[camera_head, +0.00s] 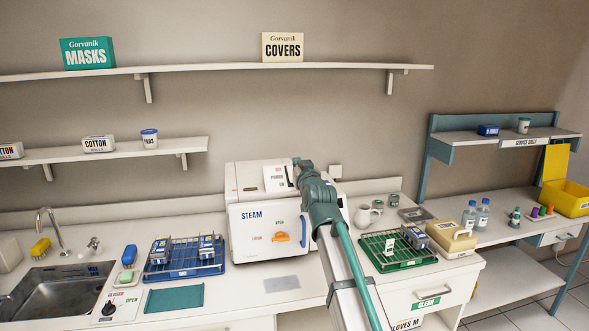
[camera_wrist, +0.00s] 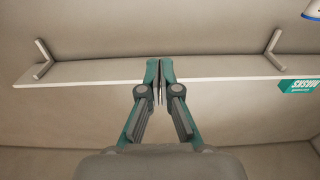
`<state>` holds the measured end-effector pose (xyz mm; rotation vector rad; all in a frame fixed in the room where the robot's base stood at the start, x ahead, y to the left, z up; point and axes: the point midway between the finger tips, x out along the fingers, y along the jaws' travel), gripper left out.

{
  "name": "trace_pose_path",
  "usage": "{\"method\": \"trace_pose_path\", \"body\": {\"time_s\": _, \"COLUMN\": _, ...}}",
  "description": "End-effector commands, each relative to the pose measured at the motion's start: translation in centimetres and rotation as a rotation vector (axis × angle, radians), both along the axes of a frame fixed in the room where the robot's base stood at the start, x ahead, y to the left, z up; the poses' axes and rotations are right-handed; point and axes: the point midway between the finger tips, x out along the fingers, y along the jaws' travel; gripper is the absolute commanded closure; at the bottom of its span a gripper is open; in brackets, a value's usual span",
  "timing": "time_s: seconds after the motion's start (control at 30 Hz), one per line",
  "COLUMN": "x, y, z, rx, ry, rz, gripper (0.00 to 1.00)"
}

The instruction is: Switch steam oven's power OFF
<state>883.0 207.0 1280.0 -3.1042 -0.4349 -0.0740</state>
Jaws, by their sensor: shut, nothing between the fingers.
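The steam oven (camera_head: 260,215) is a white box on the middle of the counter in the head view, with a blue STEAM label and an orange handle (camera_head: 282,237) on its front door. A white panel lettered POWER (camera_head: 276,178) stands on its top, partly behind my arm; the switch itself cannot be made out. My arm's teal wrist end is in front of the oven's upper right part. In the wrist view my gripper (camera_wrist: 160,68) is shut and empty, its fingertips together against a view of wall and shelf. The oven does not show there.
A blue rack (camera_head: 185,268) stands left of the oven and a green rack (camera_head: 395,262) right of it.

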Motion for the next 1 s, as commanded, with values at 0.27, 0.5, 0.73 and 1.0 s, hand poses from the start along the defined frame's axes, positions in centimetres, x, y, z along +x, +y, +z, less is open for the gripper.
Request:
{"method": "trace_pose_path", "body": {"time_s": 0.27, "x": -3.4, "y": -1.0, "z": 0.9, "rx": 0.0, "ry": 0.001, "rz": 0.0, "gripper": 1.0}}
{"method": "trace_pose_path", "body": {"time_s": 0.5, "x": -3.8, "y": -1.1, "z": 1.2, "rx": 0.0, "ry": 0.001, "rz": 0.0, "gripper": 1.0}}
{"method": "trace_pose_path", "body": {"time_s": 0.73, "x": -3.7, "y": -1.1, "z": 1.2, "rx": 0.0, "ry": 0.001, "rz": 0.0, "gripper": 1.0}}
{"method": "trace_pose_path", "body": {"time_s": 1.0, "x": -4.1, "y": -1.6, "z": -5.5, "rx": -0.06, "ry": 0.127, "rz": -0.007, "gripper": 1.0}}
